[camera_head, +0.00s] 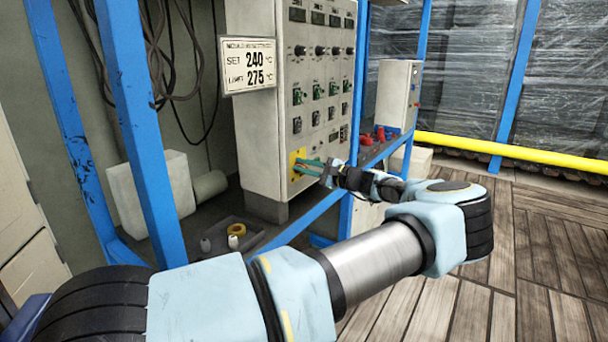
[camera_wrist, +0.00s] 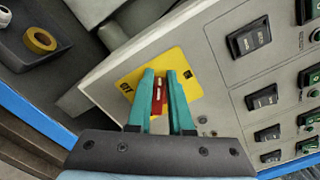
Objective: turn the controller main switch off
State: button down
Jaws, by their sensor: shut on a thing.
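The controller (camera_head: 262,120) is a tall grey cabinet on a blue-framed shelf in the head view. Its main switch is a red handle (camera_wrist: 158,97) on a yellow plate (camera_wrist: 130,84) low on the panel. The plate also shows in the head view (camera_head: 296,159). My gripper (camera_wrist: 165,85) has teal fingers, one on each side of the red handle, and is shut on it. In the head view my gripper (camera_head: 308,166) reaches the panel from the right. The fingers hide part of the handle and plate, and I cannot read the switch position for sure.
A sign (camera_head: 249,66) reads SET 240 and LIMIT 275. Several black rocker switches (camera_wrist: 262,97) sit close to the right of the plate. A tray (camera_wrist: 22,62) holds a yellow ring (camera_wrist: 40,40). A blue post (camera_head: 142,130) stands left of the cabinet. The wooden floor at right is clear.

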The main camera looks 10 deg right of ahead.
notch_tip(320, 180, down, 2)
jog(key=n+b, duration=0.7)
jog(key=shift+r, duration=0.2)
dwell(0.4)
jog(key=c, duration=0.8)
grip_release()
jog(key=shift+w, duration=0.1)
jog(key=shift+f, duration=0.1)
jog(key=v, duration=1)
jog(key=shift+s+d+b, duration=0.2)
jog(key=shift+s+b, duration=0.15)
